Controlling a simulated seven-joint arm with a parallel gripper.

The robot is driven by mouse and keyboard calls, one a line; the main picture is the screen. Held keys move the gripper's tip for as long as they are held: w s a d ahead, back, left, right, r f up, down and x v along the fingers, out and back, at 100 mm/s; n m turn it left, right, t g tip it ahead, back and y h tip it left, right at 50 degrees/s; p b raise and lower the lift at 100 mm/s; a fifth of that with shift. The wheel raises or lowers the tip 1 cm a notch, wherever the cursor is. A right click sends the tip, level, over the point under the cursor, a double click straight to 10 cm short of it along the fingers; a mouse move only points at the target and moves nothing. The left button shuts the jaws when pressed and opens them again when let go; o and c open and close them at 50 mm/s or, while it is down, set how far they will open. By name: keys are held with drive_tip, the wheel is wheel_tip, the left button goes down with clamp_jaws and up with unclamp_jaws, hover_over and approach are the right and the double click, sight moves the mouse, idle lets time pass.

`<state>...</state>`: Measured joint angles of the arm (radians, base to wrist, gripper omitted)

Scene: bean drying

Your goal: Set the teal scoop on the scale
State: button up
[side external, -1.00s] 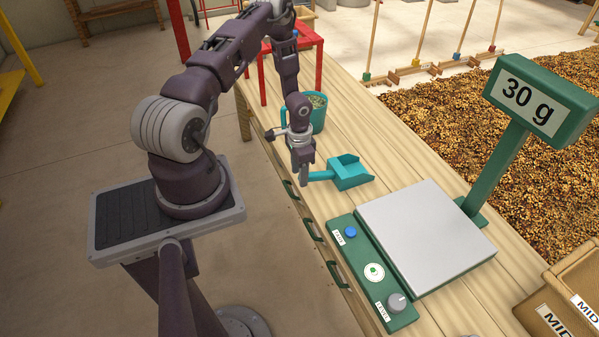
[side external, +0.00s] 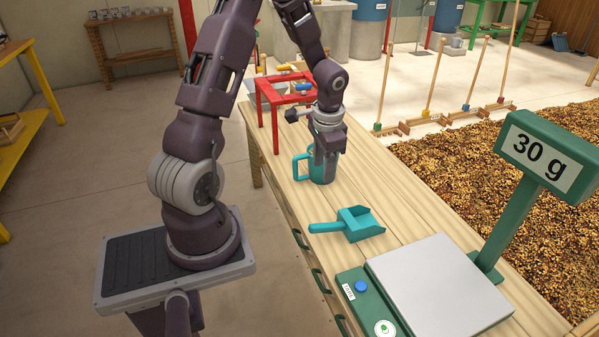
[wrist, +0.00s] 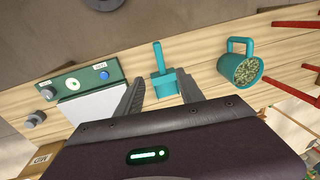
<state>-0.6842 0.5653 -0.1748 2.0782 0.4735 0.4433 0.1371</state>
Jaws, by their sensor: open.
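The teal scoop (side external: 358,225) lies on the wooden table with its handle to the left, beside the scale. In the wrist view the scoop (wrist: 163,85) shows between my two fingers. The scale's grey plate (side external: 440,285) is empty, and its green display (side external: 545,158) reads 30 g. The plate also shows in the wrist view (wrist: 88,110). My gripper (side external: 325,172) is open and empty, above the table and apart from the scoop. In the side view its fingers overlap the teal mug and hide part of it.
The teal mug (wrist: 240,70), full of pale greenish beans, stands beyond the scoop. A red stand (side external: 290,88) is at the table's far end. A bed of drying beans (side external: 440,175) lies along the right. The table between scoop and scale is clear.

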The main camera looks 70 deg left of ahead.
drive_tip(key=s+d+r+t+y, duration=0.1)
drive_tip(key=d+r, duration=0.3)
drive_tip(key=r, duration=0.2)
drive_tip(key=s+d+r+t, duration=0.1)
drive_tip(key=d+r, duration=0.4)
drive_tip(key=r, duration=0.2)
drive_tip(key=s+d+r+t+h, duration=0.1)
drive_tip(key=s+d+r, duration=0.3)
drive_tip(key=s+d, duration=0.2)
drive_tip(key=s+d+r+t+h, duration=0.1)
drive_tip(key=s+d+r+t, duration=0.1)
drive_tip(key=s+d, duration=0.4)
drive_tip(key=shift+s+d+r+h, duration=0.3)
drive_tip(key=shift+s+r, duration=0.6)
drive_tip(key=shift+s, duration=0.05)
